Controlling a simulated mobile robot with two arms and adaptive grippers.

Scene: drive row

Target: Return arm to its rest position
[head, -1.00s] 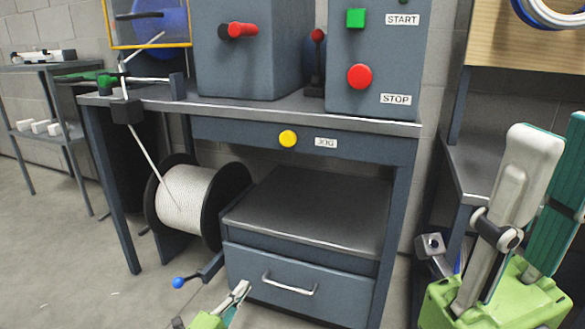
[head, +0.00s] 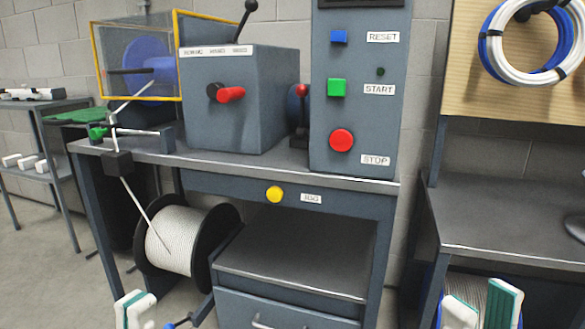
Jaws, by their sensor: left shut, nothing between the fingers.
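My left gripper (head: 135,306) shows at the bottom left edge, low in front of the cable reel. Its pale pads with green backs are together, with nothing seen between them. My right gripper (head: 483,306) shows at the bottom right edge, in front of the right-hand bench. Its two fingers stand apart and the gap looks empty. The rest of both arms is below the picture. Neither gripper appears to touch anything.
A machine bench (head: 160,156) carries a grey box with a red handle (head: 231,94) and a panel with a red STOP button (head: 341,140). A white cable reel (head: 178,240) is below. A second bench (head: 515,215) stands right, under blue and white coils (head: 487,48).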

